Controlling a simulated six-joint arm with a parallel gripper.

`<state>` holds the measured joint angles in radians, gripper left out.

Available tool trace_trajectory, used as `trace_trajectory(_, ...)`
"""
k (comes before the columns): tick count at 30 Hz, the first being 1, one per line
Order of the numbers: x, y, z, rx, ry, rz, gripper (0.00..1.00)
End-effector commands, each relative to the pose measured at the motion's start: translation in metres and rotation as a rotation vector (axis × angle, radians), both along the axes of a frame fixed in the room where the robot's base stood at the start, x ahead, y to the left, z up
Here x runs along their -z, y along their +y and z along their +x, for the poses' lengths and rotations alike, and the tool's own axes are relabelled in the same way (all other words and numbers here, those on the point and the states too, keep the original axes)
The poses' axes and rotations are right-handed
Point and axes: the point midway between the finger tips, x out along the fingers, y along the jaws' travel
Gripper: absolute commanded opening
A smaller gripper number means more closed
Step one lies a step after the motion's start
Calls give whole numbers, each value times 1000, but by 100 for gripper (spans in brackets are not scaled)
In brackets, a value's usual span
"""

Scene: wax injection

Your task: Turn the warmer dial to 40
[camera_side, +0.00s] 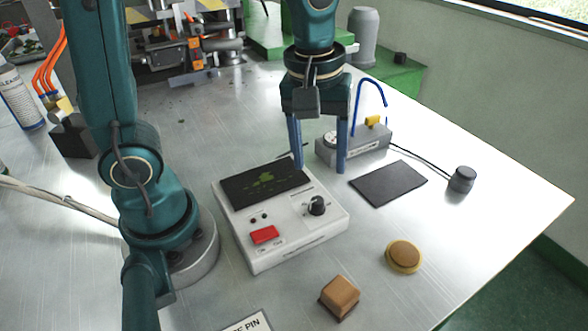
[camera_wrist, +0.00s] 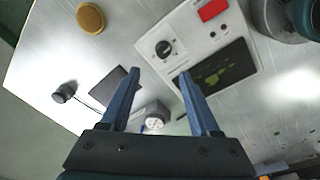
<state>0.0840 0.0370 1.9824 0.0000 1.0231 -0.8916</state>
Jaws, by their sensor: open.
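The white warmer (camera_side: 285,245) sits on the metal table in the middle of the side view, with a dark top plate (camera_side: 235,190) and a red switch (camera_side: 264,235). Its black dial (camera_side: 317,205) is at the right of its front panel. The dial also shows in the wrist view (camera_wrist: 163,49), with a light pointer mark; the scale around it is too small to read. My gripper (camera_side: 320,168) is open and empty, its blue fingers pointing down behind the dial, apart from it. In the wrist view the open fingers (camera_wrist: 160,75) show below the dial.
A grey block with a blue tube (camera_side: 355,145) stands behind my gripper, cabled to a black knob (camera_side: 462,180). A dark pad (camera_side: 388,184) lies right of the warmer. A round tan piece (camera_side: 404,255) and a brown block (camera_side: 339,296) lie in front. Table between them is clear.

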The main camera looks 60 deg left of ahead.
Motion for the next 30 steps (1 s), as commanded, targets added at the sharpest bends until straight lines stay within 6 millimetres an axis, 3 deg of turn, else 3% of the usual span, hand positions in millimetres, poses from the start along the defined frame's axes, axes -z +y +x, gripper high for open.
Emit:
trace_trajectory(6,24,-5,1,18,93,9,63)
trace_trajectory(18,68,-5,-1,23,103,9,63)
trace_trajectory(30,76,-5,0,23,97,9,63)
